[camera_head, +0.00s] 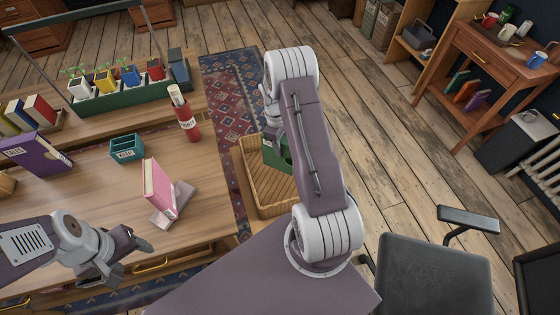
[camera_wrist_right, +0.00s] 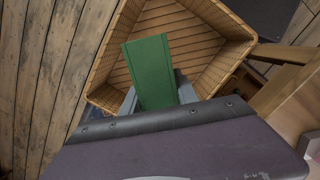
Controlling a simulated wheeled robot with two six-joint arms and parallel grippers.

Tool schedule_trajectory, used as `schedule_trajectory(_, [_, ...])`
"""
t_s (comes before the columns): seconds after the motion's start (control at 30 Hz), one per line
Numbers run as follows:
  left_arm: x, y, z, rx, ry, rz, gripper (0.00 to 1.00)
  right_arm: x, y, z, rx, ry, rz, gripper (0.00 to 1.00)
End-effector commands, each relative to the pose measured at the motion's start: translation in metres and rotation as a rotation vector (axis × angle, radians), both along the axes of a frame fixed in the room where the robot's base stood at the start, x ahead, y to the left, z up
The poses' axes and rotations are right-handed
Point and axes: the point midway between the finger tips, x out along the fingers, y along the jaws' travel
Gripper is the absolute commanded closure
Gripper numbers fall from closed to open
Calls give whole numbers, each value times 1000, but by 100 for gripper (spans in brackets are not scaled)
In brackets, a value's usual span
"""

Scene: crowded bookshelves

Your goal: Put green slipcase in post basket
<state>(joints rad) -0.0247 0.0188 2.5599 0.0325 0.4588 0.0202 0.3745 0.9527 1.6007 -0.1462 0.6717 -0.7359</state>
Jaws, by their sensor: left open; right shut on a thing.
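The green slipcase (camera_wrist_right: 151,70) is upright in my right gripper (camera_wrist_right: 155,98), whose jaws are shut on its lower part in the wrist view. In the head view a part of the green slipcase (camera_head: 273,153) shows at the basket, and my right arm hides the rest and the gripper. The wicker post basket (camera_head: 257,183) stands beside the desk's right edge. In the wrist view the slipcase is over the basket's opening, within its rim (camera_wrist_right: 99,72). I cannot tell how deep it is. My left gripper (camera_head: 122,262) is open and empty at the desk's front.
On the desk are a pink book (camera_head: 157,188) on a stand, a teal box (camera_head: 126,147), a red bottle (camera_head: 185,115) and a purple book (camera_head: 35,153). A green planter (camera_head: 130,97) stands behind. An office chair (camera_head: 432,268) is at the right front.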

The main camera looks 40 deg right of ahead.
Motion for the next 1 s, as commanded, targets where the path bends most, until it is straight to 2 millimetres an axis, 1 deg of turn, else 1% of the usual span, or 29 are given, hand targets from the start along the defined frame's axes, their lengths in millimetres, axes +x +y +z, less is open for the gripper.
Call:
schedule_trajectory(0.03, [0, 0, -4, 0, 0, 0, 38, -1, 1, -16, 2, 5, 1, 100])
schedule_trajectory(0.1, [0, 0, -6, 0, 0, 0, 38, -1, 1, -30, 1, 5, 1, 100])
schedule_trajectory(0.2, [0, 0, -7, 0, 0, 0, 38, 0, 0, -41, 0, 2, -1, 100])
schedule_trajectory(0.37, [0, 0, -8, 0, 0, 0, 38, 0, 0, -45, 0, 1, -1, 100])
schedule_trajectory(0.47, [0, 0, -11, 0, 0, 0, 38, -1, 1, -59, 1, 3, -1, 100])
schedule_trajectory(0.53, [0, 0, -13, 0, 0, 0, 38, -1, 1, -73, 2, 3, -1, 100])
schedule_trajectory(0.6, [0, 0, -14, 0, 0, 0, 38, -1, 1, -81, 1, 2, -1, 100])
schedule_trajectory(0.8, [0, 0, -13, 0, 0, 0, 38, 0, 0, -79, 0, 0, -1, 100])
schedule_trajectory(0.93, [0, 0, -16, 0, 0, 0, 38, 0, 1, -84, 0, 0, -2, 100])
schedule_trajectory(0.97, [0, 0, -16, 0, 0, 0, 38, 0, 0, -84, 1, 0, -2, 61])
schedule_trajectory(1.0, [0, 0, -15, 0, 0, 0, 38, 0, 1, -83, 0, 0, -2, 50])
